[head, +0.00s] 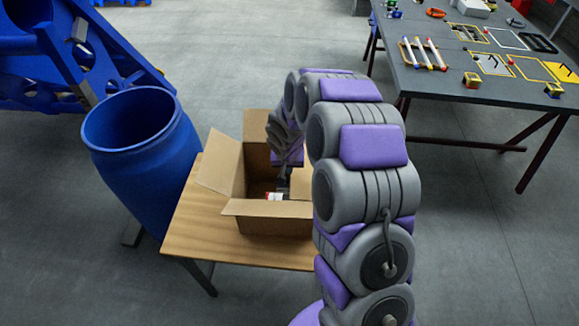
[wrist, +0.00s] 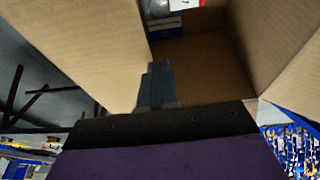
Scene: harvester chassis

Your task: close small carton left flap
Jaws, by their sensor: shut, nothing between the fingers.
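The small open carton (head: 240,170) stands on a wooden table. Its left flap (head: 219,160) stands open, tilted outward to the left. Another flap (head: 267,208) sticks out at the front. My gripper (head: 280,188) points down at the carton's opening, right of the left flap and apart from it. In the wrist view my gripper (wrist: 157,75) is shut and empty, close beside a large cardboard panel (wrist: 80,45). A second panel (wrist: 280,40) rises on the right. I cannot tell which flaps these are. My arm hides the carton's right side in the head view.
A red-and-white item (head: 273,196) lies inside the carton; a white label (wrist: 184,4) and a blue thing (wrist: 165,30) show there. A blue barrel (head: 140,150) stands close left of the wooden table (head: 195,225). A grey workbench (head: 440,85) with parts is at the back right.

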